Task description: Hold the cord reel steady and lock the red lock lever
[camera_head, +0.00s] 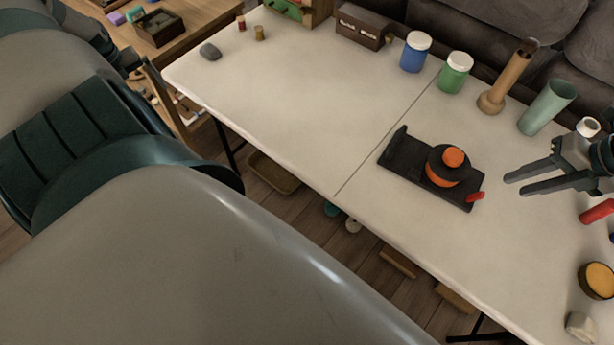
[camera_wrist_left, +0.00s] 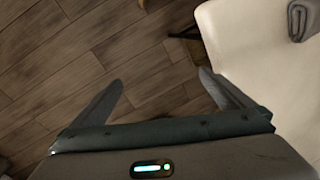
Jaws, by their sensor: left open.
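The cord reel (camera_head: 437,167) is a dark disc with an orange top and orange cord around it. It sits on a black base plate (camera_head: 405,167) on the white table. The red lock lever (camera_head: 475,197) sticks out at the base's right front corner. My right gripper (camera_head: 514,185) is open and empty, to the right of the reel and apart from it. My left gripper (camera_wrist_left: 160,76) is open and empty in the left wrist view, over the floor beside a pale tabletop. My left arm fills the left of the head view.
Blue (camera_head: 415,52) and green (camera_head: 455,73) jars, a wooden vase (camera_head: 503,85) and a pale green cup (camera_head: 546,107) stand along the back. A red object (camera_head: 597,211) and a round yellow-topped container (camera_head: 597,280) lie at right. The table's left half (camera_head: 290,110) is mostly clear.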

